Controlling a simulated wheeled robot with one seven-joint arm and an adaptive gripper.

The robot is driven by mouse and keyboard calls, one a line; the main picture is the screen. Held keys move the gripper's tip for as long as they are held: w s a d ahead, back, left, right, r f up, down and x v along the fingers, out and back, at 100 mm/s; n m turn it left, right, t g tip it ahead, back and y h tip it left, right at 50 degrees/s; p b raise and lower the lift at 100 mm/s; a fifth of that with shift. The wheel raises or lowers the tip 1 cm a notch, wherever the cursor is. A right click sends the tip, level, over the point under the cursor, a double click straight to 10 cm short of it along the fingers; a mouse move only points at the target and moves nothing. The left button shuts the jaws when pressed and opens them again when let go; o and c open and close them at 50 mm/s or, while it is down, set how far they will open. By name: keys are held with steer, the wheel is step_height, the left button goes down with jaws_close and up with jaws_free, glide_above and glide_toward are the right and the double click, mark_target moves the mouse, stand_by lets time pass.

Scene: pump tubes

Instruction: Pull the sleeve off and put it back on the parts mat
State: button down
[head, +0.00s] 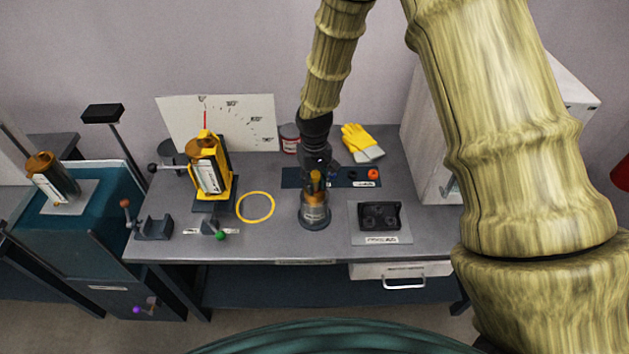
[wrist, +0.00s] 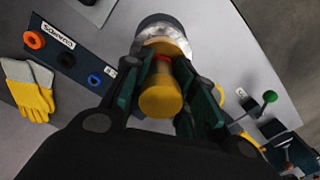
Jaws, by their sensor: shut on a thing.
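My gripper (head: 315,180) points down over a round grey stand (head: 314,222) on the bench. An upright yellow-brass cylinder stands over it, and in the wrist view this cylinder (wrist: 161,97) runs up between my two fingers (wrist: 162,70). The fingers are shut on it, one on each side. A small red patch shows beside it near the fingertips; I cannot tell whether it is a separate sleeve. The lower end meets a shiny collar (wrist: 166,46) on the stand. The dark blue parts mat (head: 343,178) lies just behind, bearing orange, blue and black rings.
A yellow hoop (head: 255,207) and a yellow-framed pump (head: 209,167) are left. A dark tray (head: 380,216) lies right. A white cabinet (head: 429,140) bounds the right side.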

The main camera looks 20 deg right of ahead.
mark_target(315, 173)
steer(key=shift+r+p, duration=0.6)
steer(key=shift+r, duration=0.15)
stand_by(0.6)
steer(key=shift+r+p, duration=1.45)
steer(key=shift+r, duration=0.7)
